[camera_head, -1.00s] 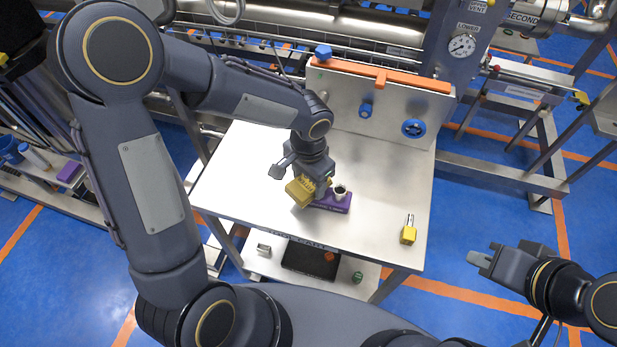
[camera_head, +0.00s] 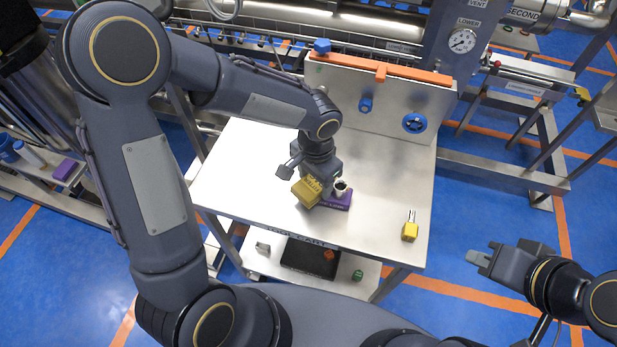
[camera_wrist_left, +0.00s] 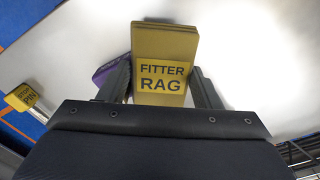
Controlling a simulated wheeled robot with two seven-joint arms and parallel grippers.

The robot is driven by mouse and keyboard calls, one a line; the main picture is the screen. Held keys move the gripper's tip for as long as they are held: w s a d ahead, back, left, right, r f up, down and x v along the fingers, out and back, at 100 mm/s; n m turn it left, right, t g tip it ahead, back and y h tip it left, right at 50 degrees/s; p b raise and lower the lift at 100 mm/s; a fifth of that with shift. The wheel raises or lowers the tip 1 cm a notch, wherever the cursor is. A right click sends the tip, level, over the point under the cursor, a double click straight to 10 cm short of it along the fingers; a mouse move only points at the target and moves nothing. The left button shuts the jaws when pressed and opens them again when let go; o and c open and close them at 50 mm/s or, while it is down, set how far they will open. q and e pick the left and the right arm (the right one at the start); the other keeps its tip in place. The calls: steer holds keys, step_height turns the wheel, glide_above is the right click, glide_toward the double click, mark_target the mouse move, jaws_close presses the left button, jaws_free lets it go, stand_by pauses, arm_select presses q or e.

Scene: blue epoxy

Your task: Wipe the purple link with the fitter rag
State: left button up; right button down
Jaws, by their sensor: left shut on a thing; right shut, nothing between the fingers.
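The fitter rag is a mustard-yellow folded block (camera_head: 307,191) held over the steel cart top. It also shows in the left wrist view (camera_wrist_left: 163,60) with its label facing the camera. My left gripper (camera_head: 315,182) is shut on it. The purple link (camera_head: 338,202) lies on the cart top just right of the rag, partly covered by the gripper and rag. A purple corner of it shows behind the left finger in the left wrist view (camera_wrist_left: 104,73). I cannot tell whether the rag touches it. My right gripper (camera_head: 479,260) is shut and empty, right of the cart.
A small dark-topped white cup-like part (camera_head: 341,188) stands at the purple link. An upright steel panel (camera_head: 385,105) with blue knobs closes the back.

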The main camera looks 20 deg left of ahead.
arm_select(q)
steer(key=shift+d, duration=1.2)
steer(key=shift+f+b, duration=0.2)
steer(key=shift+b, duration=0.3)
steer(key=shift+a+r, duration=0.1)
steer(key=shift+a, duration=0.35)
steer(key=shift+s+a+f, duration=0.1)
steer(key=shift+a+f, duration=0.05)
steer(key=shift+a, duration=0.7)
steer(key=shift+s+a+f, duration=0.1)
steer(key=shift+a+f, duration=0.05)
steer(key=shift+a, duration=0.65)
steer(key=shift+w+r+p, duration=0.1)
steer(key=shift+r+p, duration=0.4)
steer(key=shift+r, duration=0.1)
steer(key=shift+r+p, duration=1.75)
steer(key=shift+r, duration=0.8)
steer(key=shift+w, duration=0.1)
